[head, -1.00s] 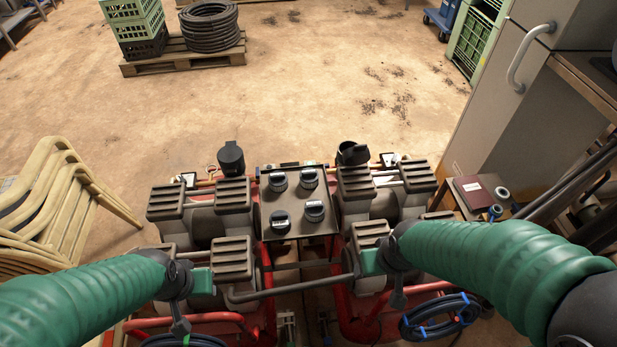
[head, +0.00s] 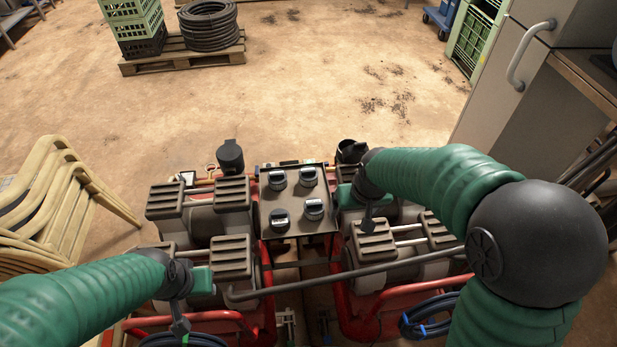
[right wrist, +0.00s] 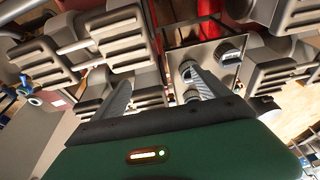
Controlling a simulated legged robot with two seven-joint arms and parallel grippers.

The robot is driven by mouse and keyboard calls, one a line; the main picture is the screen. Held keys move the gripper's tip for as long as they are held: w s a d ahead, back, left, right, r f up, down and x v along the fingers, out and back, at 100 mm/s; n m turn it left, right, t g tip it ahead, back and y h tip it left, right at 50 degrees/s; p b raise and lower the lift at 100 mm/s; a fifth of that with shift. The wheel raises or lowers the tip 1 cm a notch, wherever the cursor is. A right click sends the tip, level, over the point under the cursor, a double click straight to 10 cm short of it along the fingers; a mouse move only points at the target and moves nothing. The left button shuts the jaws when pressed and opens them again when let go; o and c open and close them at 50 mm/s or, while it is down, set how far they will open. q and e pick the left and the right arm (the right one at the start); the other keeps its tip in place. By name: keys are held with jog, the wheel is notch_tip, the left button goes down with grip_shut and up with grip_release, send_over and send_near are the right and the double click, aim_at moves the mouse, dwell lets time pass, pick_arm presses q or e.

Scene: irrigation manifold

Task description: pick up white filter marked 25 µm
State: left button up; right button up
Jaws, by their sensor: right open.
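Several round dark caps with pale labels sit on the grey plate (head: 290,243) between the tanks. They are a back left cap (head: 277,180), a back right cap (head: 308,177), a front left cap (head: 280,222) and a front right cap (head: 314,210). The labels are too small to read, and I cannot pick out a white filter marked 25 µm. My right gripper (head: 345,197) is just right of the plate; in the right wrist view (right wrist: 158,77) its fingers are apart and empty, with the plate beyond them. My left gripper (head: 202,280) is at the front left, its fingers unclear.
Ribbed grey blocks (head: 233,194) and red pipes (head: 300,287) surround the plate. A grey bar (head: 340,277) crosses in front. Stacked cream chairs (head: 60,210) stand at the left, a grey cabinet (head: 520,120) at the right.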

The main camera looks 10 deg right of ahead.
jog(key=t, duration=0.1)
send_near(308, 170)
jog(key=b+x, duration=0.1)
jog(key=x, duration=0.4)
jog(key=shift+w+d+f, duration=0.15)
jog(key=shift+f, duration=0.2)
jog(key=x, duration=0.5)
jog(key=shift+f, duration=0.2)
jog(key=shift+r, duration=0.15)
jog(key=c, duration=1.5)
